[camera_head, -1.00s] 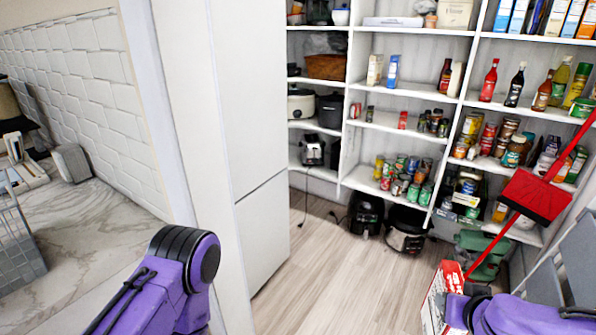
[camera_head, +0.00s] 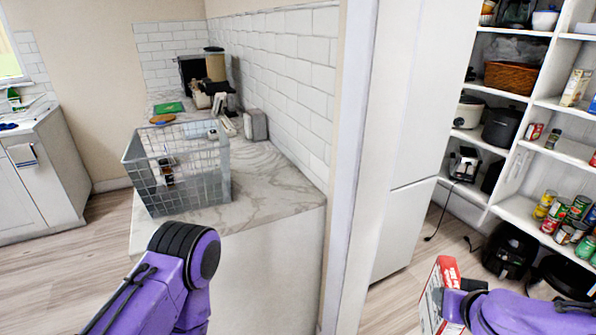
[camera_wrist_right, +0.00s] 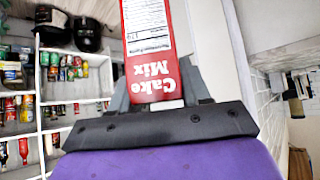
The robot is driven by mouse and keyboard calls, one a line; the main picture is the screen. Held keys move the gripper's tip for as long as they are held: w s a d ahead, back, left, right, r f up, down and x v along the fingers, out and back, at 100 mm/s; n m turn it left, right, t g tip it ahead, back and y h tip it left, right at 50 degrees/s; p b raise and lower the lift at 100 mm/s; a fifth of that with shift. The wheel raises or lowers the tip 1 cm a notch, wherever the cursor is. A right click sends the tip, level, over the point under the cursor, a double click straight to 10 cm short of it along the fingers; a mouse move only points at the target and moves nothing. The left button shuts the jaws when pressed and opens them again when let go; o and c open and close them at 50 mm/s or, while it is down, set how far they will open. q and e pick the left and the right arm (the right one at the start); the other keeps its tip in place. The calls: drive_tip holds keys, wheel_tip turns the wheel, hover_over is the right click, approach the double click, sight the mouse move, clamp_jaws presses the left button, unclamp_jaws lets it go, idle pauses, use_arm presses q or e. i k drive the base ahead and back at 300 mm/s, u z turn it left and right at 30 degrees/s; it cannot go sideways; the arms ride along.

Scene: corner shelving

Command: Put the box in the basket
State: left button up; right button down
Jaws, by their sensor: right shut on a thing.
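The box (camera_head: 436,296) is a red and white carton held at the lower right of the head view. In the right wrist view the box (camera_wrist_right: 151,45) shows a red side with "Cake Mix" lettering and a white label. My right gripper (camera_wrist_right: 160,95) is shut on the box, with a finger on each side of it. The basket (camera_head: 180,185) is a grey wire basket on the marble counter, left of centre and well apart from the box. It has a small dark bottle (camera_head: 166,172) in it. My left arm shows at the lower left, but its gripper is out of view.
The marble counter (camera_head: 275,200) has free room right of the basket. A white wall end and tall cabinet (camera_head: 415,130) stand between counter and pantry shelves (camera_head: 525,210). A toaster (camera_head: 255,124) and other items stand behind the basket.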

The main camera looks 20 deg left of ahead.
sight(184, 203)
drive_tip(key=u, duration=1.9)
